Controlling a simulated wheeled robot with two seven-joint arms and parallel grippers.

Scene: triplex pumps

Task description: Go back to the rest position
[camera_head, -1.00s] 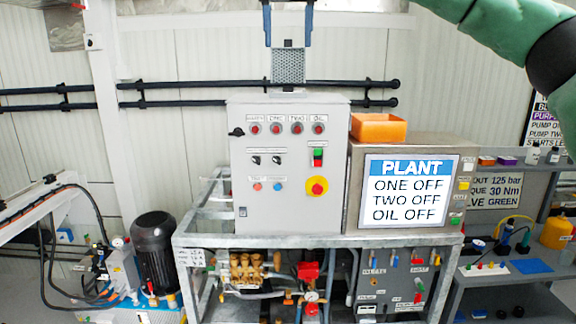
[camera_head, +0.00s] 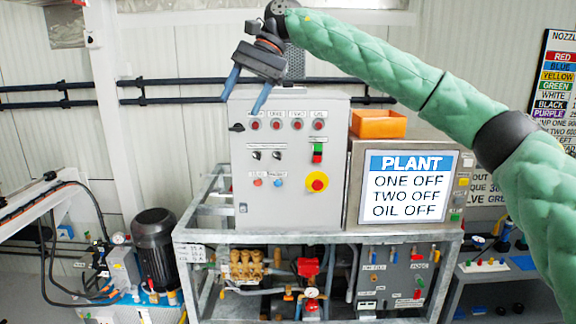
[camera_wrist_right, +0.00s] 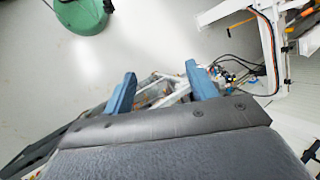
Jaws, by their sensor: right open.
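My right gripper (camera_head: 246,97) is raised at the upper middle of the head view, in front of the top left of the grey control cabinet (camera_head: 262,205). Its two blue fingers are apart, with nothing between them, and point down and slightly left. My green-sleeved right arm comes in from the right edge to reach it. In the right wrist view the fingers (camera_wrist_right: 160,88) are also spread and empty, with the pump frame and floor seen beyond them. My left gripper does not show in the head view.
An orange bin (camera_head: 378,124) sits on the steel box with the PLANT screen (camera_head: 408,187). The metal frame (camera_head: 320,238) below holds pumps and valves. A black motor (camera_head: 155,250) stands at left. A shelf (camera_head: 490,275) is at right. Dark rails (camera_head: 190,83) run along the wall.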

